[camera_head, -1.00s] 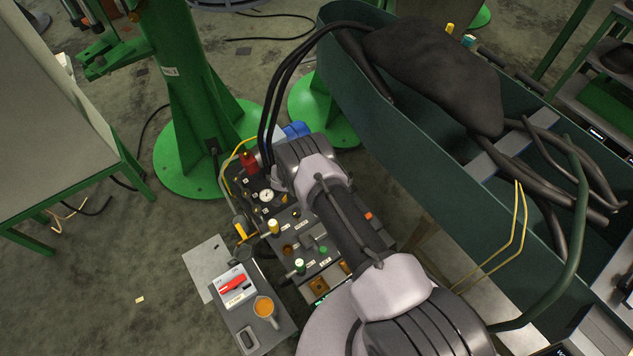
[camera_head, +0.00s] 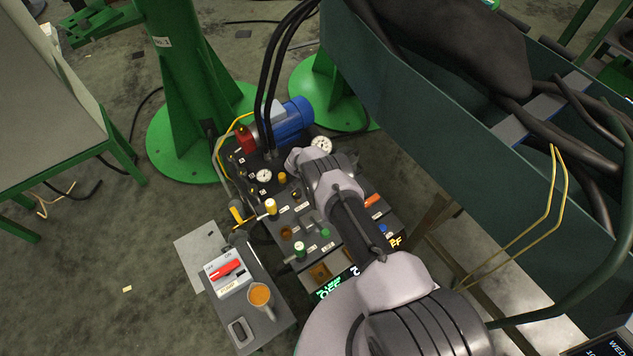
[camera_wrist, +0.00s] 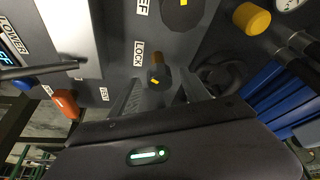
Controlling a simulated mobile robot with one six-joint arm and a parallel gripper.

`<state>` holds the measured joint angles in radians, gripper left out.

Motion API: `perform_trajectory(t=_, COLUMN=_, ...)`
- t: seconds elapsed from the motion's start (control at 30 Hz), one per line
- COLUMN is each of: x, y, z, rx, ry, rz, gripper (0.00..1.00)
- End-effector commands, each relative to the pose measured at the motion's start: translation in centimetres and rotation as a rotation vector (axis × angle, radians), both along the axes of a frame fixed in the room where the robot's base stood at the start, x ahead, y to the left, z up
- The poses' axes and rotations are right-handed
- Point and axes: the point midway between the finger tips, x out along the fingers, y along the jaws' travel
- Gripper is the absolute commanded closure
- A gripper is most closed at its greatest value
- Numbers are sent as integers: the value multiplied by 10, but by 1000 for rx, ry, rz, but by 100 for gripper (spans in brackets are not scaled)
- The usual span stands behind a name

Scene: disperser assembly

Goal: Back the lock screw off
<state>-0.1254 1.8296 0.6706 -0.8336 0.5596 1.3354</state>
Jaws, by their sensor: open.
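The lock screw (camera_wrist: 158,76) shows in the wrist view beside the LOCK label, a small dark knob with a yellow mark and a brass-coloured part at its panel end. My gripper (camera_wrist: 162,86) is open, with one finger to each side of the knob. I cannot tell whether either finger touches it. In the head view my arm reaches over the control panel (camera_head: 300,222), and the lock screw cannot be made out there.
In the wrist view a larger dark knob (camera_wrist: 181,12), a yellow knob (camera_wrist: 251,18) and an orange part (camera_wrist: 66,104) sit around the LOCK label. In the head view the blue motor (camera_head: 293,121), a gauge (camera_head: 321,145) and hoses stand behind my wrist.

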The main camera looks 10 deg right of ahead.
Motion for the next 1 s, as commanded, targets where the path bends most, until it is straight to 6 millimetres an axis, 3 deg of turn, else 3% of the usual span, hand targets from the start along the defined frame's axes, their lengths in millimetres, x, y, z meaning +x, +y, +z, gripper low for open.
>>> perform_trajectory(t=0.07, x=0, y=0, z=1, rx=0, ry=0, rz=0, gripper=45)
perform_trajectory(t=0.37, x=0, y=0, z=0, rx=0, ry=0, rz=0, gripper=100)
perform_trajectory(t=0.67, x=-1, y=0, z=1, rx=0, ry=2, rz=40, gripper=100)
perform_trajectory(t=1.0, x=-2, y=-2, z=1, rx=0, ry=3, rz=269, gripper=100)
